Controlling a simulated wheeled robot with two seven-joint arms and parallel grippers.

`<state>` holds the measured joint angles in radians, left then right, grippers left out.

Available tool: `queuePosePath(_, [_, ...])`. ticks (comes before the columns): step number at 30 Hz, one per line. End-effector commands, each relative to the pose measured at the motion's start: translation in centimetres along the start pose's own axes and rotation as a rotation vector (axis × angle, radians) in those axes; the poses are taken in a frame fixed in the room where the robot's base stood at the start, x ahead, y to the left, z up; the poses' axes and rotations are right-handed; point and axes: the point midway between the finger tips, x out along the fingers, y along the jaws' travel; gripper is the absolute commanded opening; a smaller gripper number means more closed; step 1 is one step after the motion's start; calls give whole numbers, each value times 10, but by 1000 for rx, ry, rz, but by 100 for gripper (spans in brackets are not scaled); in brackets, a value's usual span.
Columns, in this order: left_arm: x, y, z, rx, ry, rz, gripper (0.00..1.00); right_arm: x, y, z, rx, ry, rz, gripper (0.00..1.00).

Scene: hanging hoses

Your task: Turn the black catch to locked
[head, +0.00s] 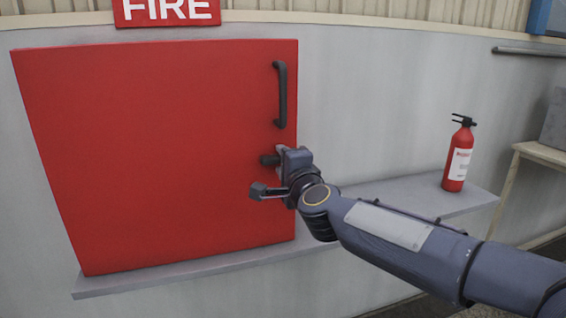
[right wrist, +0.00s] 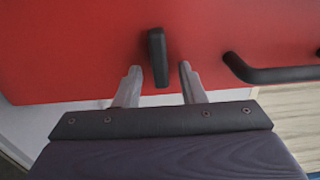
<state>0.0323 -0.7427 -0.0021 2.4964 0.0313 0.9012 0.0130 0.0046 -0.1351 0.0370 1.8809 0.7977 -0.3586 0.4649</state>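The black catch (head: 268,160) sits near the right edge of the red cabinet door (head: 150,150), below the door handle. It lies about level in the head view, crosswise to the handle. In the right wrist view the catch (right wrist: 156,50) is a short dark bar. My right gripper (head: 281,157) is at the catch. In the right wrist view its two grey fingers (right wrist: 160,72) are apart, with the near end of the catch showing between the tips. I see a gap on each side, and cannot tell how deep the fingers reach. My left gripper is out of view.
The black door handle (head: 282,95) stands upright just above the catch and also shows in the right wrist view (right wrist: 275,74). A grey ledge (head: 440,203) runs below the door. A fire extinguisher (head: 459,155) stands on it at the right. A red FIRE sign (head: 166,12) hangs above.

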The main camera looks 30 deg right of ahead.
Motion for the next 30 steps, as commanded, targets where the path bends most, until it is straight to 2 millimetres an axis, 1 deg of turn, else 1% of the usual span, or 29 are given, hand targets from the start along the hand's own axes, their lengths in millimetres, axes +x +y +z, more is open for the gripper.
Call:
queuePosePath(5, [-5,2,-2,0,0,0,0,-25,-3,0,0,-1,-2,36])
queuePosePath(9, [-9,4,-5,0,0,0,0,-50,-3,0,1,1,-3,36])
queuePosePath(12, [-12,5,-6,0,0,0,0,-64,-2,0,0,1,-2,36])
queuePosePath(15, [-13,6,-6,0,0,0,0,-72,-1,0,1,0,-1,36])
queuePosePath(19, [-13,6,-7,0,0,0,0,-76,0,0,1,0,-1,36])
queuePosePath(30, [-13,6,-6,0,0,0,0,-76,0,0,1,0,0,36])
